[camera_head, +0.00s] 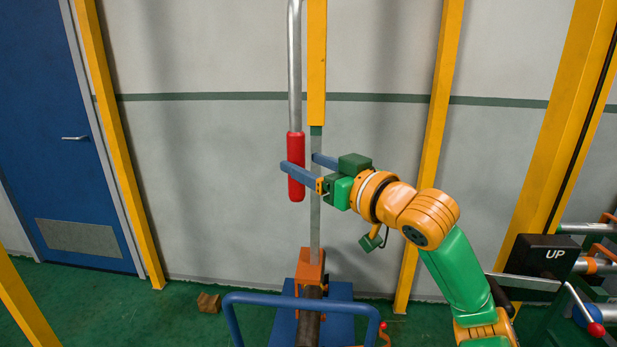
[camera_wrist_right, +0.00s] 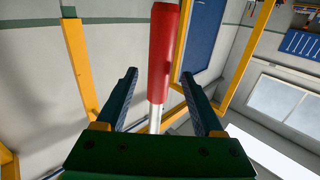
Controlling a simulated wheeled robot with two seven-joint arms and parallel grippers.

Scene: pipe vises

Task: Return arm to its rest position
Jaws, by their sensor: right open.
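My right arm (camera_head: 447,262) reaches in from the lower right in the head view, bent, in green and orange. My right gripper (camera_head: 297,166) is open, with its two blue fingers at the height of a red handle (camera_head: 296,185) on a hanging metal rod (camera_head: 295,70). In the right wrist view, the red handle (camera_wrist_right: 163,55) stands between and beyond the spread fingers of the gripper (camera_wrist_right: 168,88), with clear gaps on both sides. Whether a finger touches the handle cannot be told. My left gripper is not in view.
A yellow post (camera_head: 317,60) hangs just right of the rod. Below stand an orange vise part (camera_head: 310,268) and a blue tubular frame (camera_head: 300,299). A black box marked UP (camera_head: 541,255) and pipes are at the right. A wooden block (camera_head: 208,302) lies on the green floor.

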